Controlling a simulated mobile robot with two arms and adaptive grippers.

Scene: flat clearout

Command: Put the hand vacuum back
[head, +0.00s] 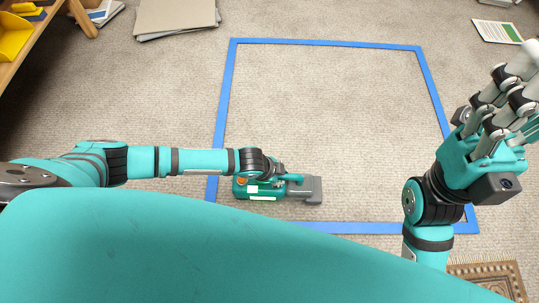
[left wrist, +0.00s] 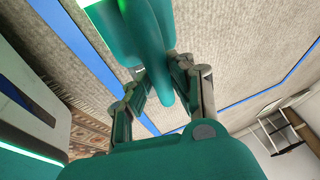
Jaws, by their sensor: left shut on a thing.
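The hand vacuum (head: 262,190) is green with a grey nozzle pointing right, seen in the head view over the lower left part of the blue-taped square (head: 330,42). My left gripper (head: 284,176) is shut on it from above. In the left wrist view, the two fingers of my left gripper (left wrist: 168,88) close around the green body of the vacuum (left wrist: 148,35). I cannot tell whether the vacuum touches the carpet. My right gripper (head: 510,88) is raised at the right, its fingers apart and empty.
The carpet inside the tape is otherwise clear. A printed sheet (head: 497,31) lies at the back right. A patterned rug (head: 490,275) lies at the front right.

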